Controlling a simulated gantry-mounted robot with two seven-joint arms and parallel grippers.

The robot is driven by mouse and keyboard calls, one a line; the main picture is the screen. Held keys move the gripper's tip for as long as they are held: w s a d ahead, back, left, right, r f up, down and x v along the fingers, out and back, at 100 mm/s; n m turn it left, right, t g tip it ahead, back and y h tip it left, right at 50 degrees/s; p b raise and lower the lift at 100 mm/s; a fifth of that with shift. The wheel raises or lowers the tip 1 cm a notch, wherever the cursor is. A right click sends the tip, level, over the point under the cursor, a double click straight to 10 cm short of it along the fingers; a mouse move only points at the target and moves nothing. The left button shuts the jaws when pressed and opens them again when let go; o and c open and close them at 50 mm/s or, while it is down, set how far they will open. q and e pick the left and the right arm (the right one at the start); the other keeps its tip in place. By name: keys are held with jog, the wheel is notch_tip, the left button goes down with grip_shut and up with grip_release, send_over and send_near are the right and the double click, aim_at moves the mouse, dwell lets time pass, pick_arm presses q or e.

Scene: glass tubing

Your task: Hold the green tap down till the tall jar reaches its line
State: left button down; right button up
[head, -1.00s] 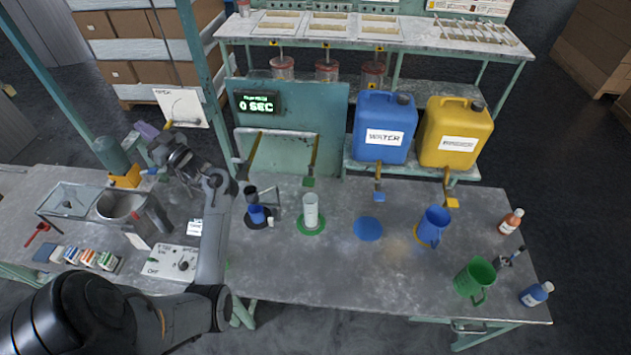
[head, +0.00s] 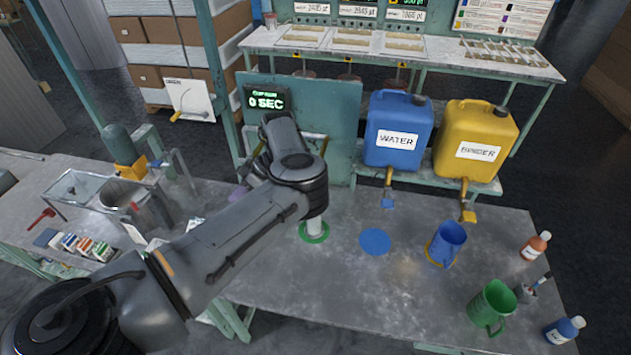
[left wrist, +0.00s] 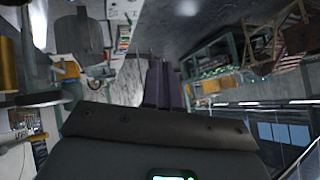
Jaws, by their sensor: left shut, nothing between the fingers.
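The tall jar (head: 315,227) is a pale cylinder standing on a green disc (head: 303,236). My left arm hides its upper part, and its level and line cannot be read. The green tap is hidden behind my left arm in the head view. I cannot pick it out in the left wrist view. My left gripper (head: 238,194) has purple fingers that show just past the arm, left of the jar. In the left wrist view the fingers (left wrist: 160,85) are shut together with nothing between them. My right gripper is not in view.
The timer (head: 265,102) reads 0 SEC. The blue water can (head: 398,120) and yellow can (head: 478,132) stand on a shelf with taps below. A blue disc (head: 375,241), blue jug (head: 447,242) and green jug (head: 492,303) are on the right. The front middle bench is clear.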

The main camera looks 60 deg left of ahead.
pick_arm(q)
jog(key=w+d+r+m+t+h+b, duration=0.1)
jog(key=w+d+r+t+b, duration=0.15)
jog(key=w, duration=0.55)
jog(key=w+d+r+t+h+b, duration=0.1)
jog(key=w+d+r+t, duration=0.25)
jog(key=w, duration=0.45)
jog(key=w+d+r+t+b, duration=0.1)
jog(key=w+r+t, duration=0.2)
jog(key=r, duration=0.8)
jog(key=shift+w+t+b, duration=0.3)
jog(key=shift+w+b, duration=0.05)
jog(key=shift+w, duration=0.8)
notch_tip(320, 180, down, 14)
jog(key=shift+f, duration=0.1)
